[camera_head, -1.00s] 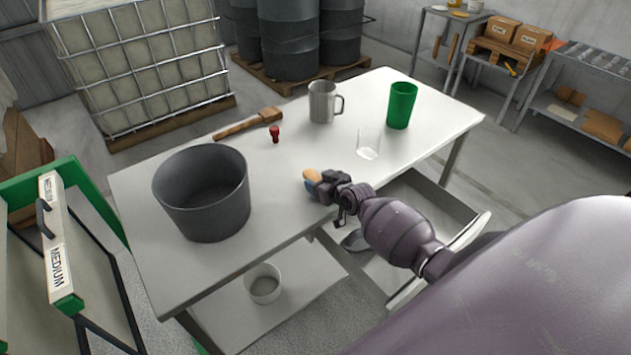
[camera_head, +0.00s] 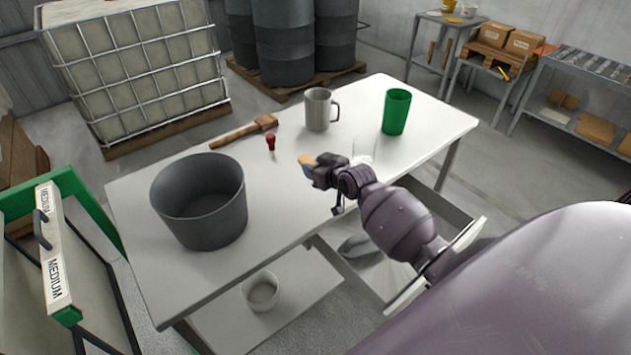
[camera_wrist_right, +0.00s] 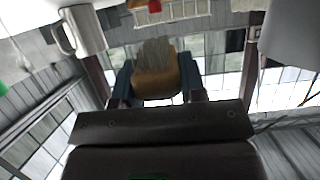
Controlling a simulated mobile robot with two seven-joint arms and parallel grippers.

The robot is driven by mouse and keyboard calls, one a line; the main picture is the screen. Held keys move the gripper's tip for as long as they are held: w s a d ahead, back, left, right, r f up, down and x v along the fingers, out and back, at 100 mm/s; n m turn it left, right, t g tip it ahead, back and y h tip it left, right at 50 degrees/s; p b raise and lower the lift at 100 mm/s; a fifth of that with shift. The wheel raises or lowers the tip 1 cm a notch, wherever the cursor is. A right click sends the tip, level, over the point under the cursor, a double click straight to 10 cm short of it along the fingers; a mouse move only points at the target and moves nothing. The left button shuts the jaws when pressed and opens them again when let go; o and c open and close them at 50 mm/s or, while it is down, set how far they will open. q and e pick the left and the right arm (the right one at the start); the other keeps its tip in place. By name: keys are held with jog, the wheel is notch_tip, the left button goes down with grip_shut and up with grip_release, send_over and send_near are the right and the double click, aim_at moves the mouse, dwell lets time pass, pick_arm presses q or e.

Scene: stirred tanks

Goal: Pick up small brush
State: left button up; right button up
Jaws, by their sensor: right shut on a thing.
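The small brush (camera_head: 306,160), with an orange-tan body, is in the jaws of my right gripper (camera_head: 311,169) in the head view. In the right wrist view the small brush (camera_wrist_right: 155,72) sits between the two blue-grey fingertips of the right gripper (camera_wrist_right: 155,84), which is shut on it. Its grey bristles point away from the wrist. The gripper appears to be above the white table (camera_head: 270,215), near its front edge; the exact height is hard to tell. My left gripper is not in view.
A dark grey tub (camera_head: 205,225) stands left on the table. An open drawer (camera_head: 425,205) lies below my arm.

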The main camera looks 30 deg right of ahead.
notch_tip(320, 180, up, 11)
jog(key=s+a+h+b, duration=0.1)
jog(key=s+a, duration=1.1)
jog(key=a, duration=0.5)
jog(key=shift+s+f+m+b, duration=0.4)
jog(key=shift+a+r, duration=0.1)
